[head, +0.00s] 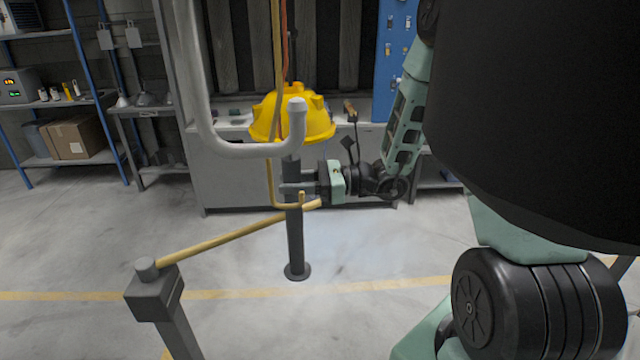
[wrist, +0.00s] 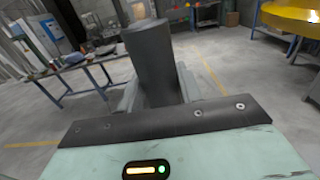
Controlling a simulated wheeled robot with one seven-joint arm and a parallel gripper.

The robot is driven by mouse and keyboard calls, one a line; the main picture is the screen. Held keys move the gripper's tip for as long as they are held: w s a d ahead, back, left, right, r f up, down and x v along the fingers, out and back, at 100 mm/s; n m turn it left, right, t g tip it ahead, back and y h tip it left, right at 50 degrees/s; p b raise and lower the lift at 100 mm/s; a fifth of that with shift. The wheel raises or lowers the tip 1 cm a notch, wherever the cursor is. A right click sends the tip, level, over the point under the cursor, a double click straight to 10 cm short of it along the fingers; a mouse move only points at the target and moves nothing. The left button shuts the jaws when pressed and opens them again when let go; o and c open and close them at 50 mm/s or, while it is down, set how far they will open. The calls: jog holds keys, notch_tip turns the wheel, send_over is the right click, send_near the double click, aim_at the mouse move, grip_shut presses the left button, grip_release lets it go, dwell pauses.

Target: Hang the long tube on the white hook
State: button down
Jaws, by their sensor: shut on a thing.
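The white hook (head: 206,100) is a thick, pale, J-shaped bar hanging at the upper left of the head view. Its rounded tip turns up near the picture's middle. My gripper (head: 293,188) reaches in from the right and is shut on the long tube (head: 295,240), a dark grey upright cylinder with a round flange at its lower end. The tube also shows between the fingers in the wrist view (wrist: 153,60). In the head view the tube is below the hook's tip. I see no contact between them. The tube's upper end is partly hidden behind the hook.
A yellow hood (head: 318,120) is just above and behind the tube. A thin tan hook (head: 270,170) hangs close by the gripper. A wooden bar (head: 225,238) runs from a grey post (head: 155,300) towards the tube. Shelves and a bench (head: 235,170) stand behind; floor around is open.

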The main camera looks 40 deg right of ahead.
jog(key=shift+w+a+r+p, duration=0.1)
jog(key=shift+r+p, duration=0.75)
jog(key=shift+r, duration=0.4)
jog(key=shift+w, duration=0.15)
jog(key=shift+d, duration=0.3)
jog(key=shift+p+v, duration=0.3)
jog(key=shift+v, duration=1.35)
jog(key=p+v, duration=0.1)
jog(key=v, duration=0.9)
jog(key=shift+w+d, duration=0.1)
jog(key=shift+s+r+p, duration=0.2)
jog(key=shift+p, duration=0.15)
